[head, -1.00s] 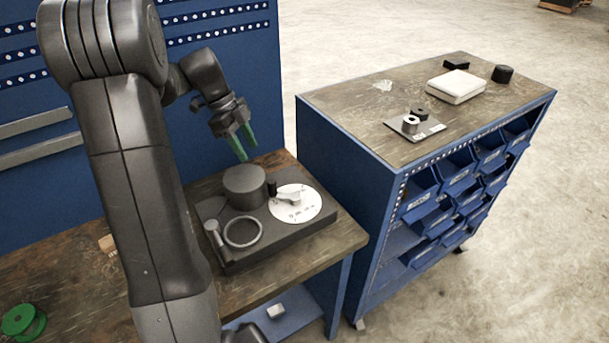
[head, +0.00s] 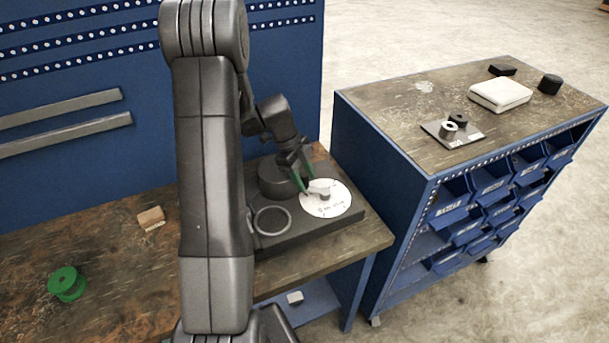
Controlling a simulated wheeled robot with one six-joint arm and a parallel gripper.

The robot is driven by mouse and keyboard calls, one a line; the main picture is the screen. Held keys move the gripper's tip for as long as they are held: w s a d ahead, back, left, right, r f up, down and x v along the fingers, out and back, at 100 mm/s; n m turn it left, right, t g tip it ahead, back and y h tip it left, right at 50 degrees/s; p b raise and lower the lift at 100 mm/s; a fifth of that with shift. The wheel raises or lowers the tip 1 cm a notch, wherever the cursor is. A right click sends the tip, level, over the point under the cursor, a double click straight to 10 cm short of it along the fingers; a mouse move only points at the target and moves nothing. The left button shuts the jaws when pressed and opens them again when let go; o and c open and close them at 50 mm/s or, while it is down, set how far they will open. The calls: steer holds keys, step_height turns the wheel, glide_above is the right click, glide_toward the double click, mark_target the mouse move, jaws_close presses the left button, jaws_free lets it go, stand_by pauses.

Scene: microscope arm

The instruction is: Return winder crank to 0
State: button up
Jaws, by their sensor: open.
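The winder is a dark base (head: 305,235) on the wooden workbench. It carries a dark round drum (head: 274,180), a grey ring (head: 271,220) and a white round dial (head: 338,205) with small markings too small to read. The light grey crank (head: 321,187) lies across the upper left part of the dial. My gripper (head: 306,178) has green fingertips and is open. It is low beside the drum, with its fingertips close to the crank's left end. I cannot tell whether they touch it. My arm hides the left part of the base.
A green spool (head: 67,283) and a small wooden block (head: 151,218) lie on the bench at left. A blue cabinet with bins (head: 490,185) stands at right, carrying a white box (head: 500,94) and small dark parts. A blue pegboard wall (head: 60,185) rises behind the bench.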

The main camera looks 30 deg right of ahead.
steer(key=shift+f, duration=0.2)
steer(key=shift+c, duration=0.3)
jaws_close()
steer(key=shift+s+a+f+n+b, duration=0.2)
steer(key=shift+n+b, duration=0.2)
steer(key=shift+b, duration=0.55)
steer(key=shift+s+a+r+n+b, duration=0.15)
steer(key=shift+n+b, duration=0.25)
steer(key=shift+b, duration=0.2)
steer(key=shift+r, duration=0.1)
steer(key=shift+o, duration=0.3)
jaws_free()
